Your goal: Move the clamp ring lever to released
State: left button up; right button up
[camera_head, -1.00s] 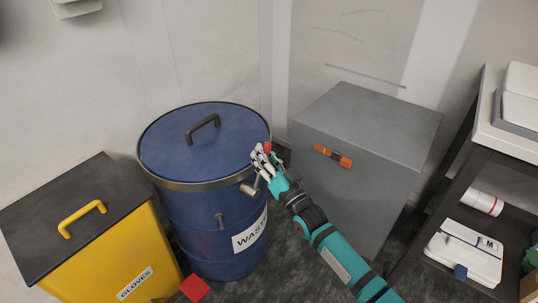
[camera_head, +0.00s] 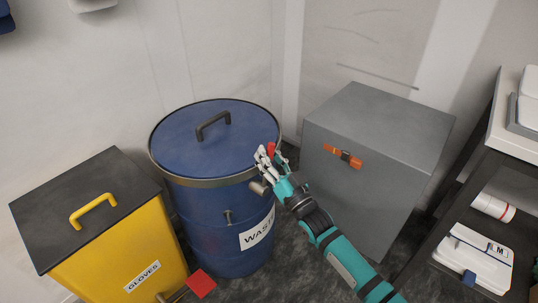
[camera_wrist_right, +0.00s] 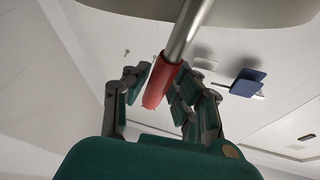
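The blue drum (camera_head: 215,225) labelled waste stands upright, its lid (camera_head: 185,135) held by a metal clamp ring (camera_head: 205,183). The clamp ring lever is a metal rod with a red grip (camera_wrist_right: 162,82), seen between the fingers of my right gripper (camera_wrist_right: 161,78). The fingers hide most of the lever there. My left gripper is not in view.
A yellow bin (camera_head: 115,255) labelled gloves stands left, with a red plate (camera_head: 201,284) low beside it. A grey cabinet (camera_head: 385,185) with an orange latch (camera_head: 342,156) stands close right of my right gripper. A shelf unit (camera_head: 487,160) is at far right.

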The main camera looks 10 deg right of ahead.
jog(key=o, duration=0.4)
jog(key=shift+o, duration=0.3)
jog(key=v, duration=1.2)
jog(key=shift+a, duration=0.1)
